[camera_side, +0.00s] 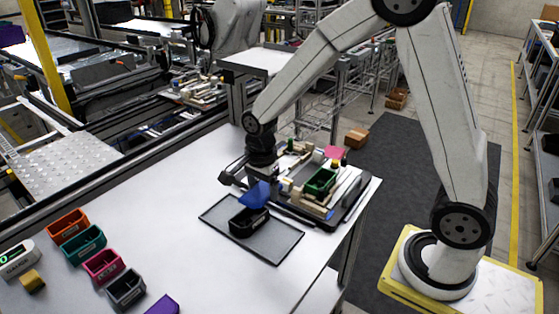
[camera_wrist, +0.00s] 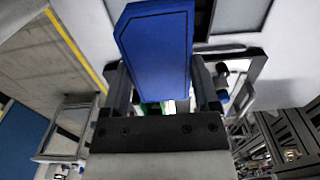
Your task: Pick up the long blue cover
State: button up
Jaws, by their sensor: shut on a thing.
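The long blue cover (camera_side: 256,194) is held in my gripper (camera_side: 262,178) and looks tilted in the side view. In the wrist view the blue cover (camera_wrist: 157,50) fills the space between the two fingers of my gripper (camera_wrist: 163,88), which is shut on it. In the side view the cover is just above a black open box (camera_side: 249,222) that stands on a dark flat tray (camera_side: 274,250). I cannot tell whether the cover touches the box. The fingertips are partly hidden behind the cover.
A pallet fixture (camera_side: 345,205) with a green box (camera_side: 320,181), a pink piece (camera_side: 334,152) and small blocks stands right of the gripper. Orange (camera_side: 69,226), teal (camera_side: 84,245), pink (camera_side: 103,265) and grey (camera_side: 126,288) bins stand at left. The white table between is clear.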

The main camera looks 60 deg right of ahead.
jog(key=shift+s+r, duration=0.15)
jog(key=shift+s, duration=0.2)
dwell(0.5)
jog(key=s+d, duration=0.2)
jog(key=d, duration=0.8)
jog(key=s+d+r, duration=0.1)
jog(key=s+d, duration=0.1)
jog(key=d, duration=0.9)
jog(key=shift+d+r, duration=0.15)
jog(key=shift+r, duration=0.05)
jog(key=shift+f, duration=0.25)
jog(key=shift+f, duration=2.9)
jog(key=shift+f, duration=0.7)
